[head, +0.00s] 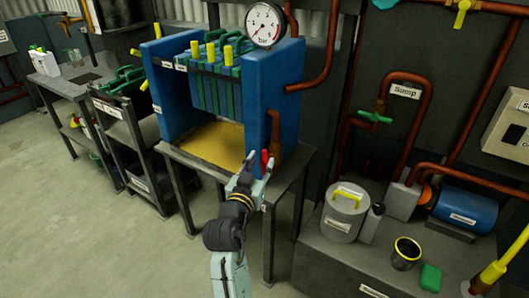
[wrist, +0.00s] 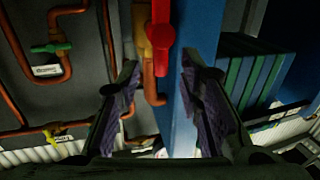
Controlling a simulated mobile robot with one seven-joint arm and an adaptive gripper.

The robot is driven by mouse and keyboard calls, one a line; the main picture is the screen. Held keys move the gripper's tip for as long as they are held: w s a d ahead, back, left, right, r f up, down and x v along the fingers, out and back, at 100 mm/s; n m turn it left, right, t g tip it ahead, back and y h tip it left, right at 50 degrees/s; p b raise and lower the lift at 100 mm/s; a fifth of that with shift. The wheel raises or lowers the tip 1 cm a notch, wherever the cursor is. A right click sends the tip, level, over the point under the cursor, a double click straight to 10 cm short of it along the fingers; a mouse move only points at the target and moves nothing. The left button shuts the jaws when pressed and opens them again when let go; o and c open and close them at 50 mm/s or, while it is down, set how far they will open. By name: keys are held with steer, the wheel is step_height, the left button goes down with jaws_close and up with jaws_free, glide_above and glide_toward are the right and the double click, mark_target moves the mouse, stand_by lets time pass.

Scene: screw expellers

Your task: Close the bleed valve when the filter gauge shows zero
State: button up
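The filter gauge (head: 265,24), a round white dial marked bar, sits on top of the blue filter press (head: 283,75). Its needle seems to point to the lower left, but the exact reading is too small to tell. A red valve handle (head: 266,161) is on the press's right front side; I take it to be the bleed valve, as no label is readable. In the wrist view the handle (wrist: 160,25) hangs on a brass body (wrist: 141,30) ahead of my fingertips. My gripper (head: 255,163) is open and empty, its fingers (wrist: 160,68) spread either side of the handle's line.
The press stands on a grey table (head: 285,178) with a yellowish tray (head: 212,140) below its plates. Copper pipes (head: 415,78) and a green sump valve (head: 374,116) are on the right. A metal pot (head: 344,212) and blue motor (head: 464,207) stand there. The floor (head: 100,240) at left is clear.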

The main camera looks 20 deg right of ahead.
mark_target(264, 156)
steer(key=shift+p+x, duration=0.4)
steer(key=shift+x, duration=1.8)
steer(key=shift+c, duration=0.3)
jaws_close()
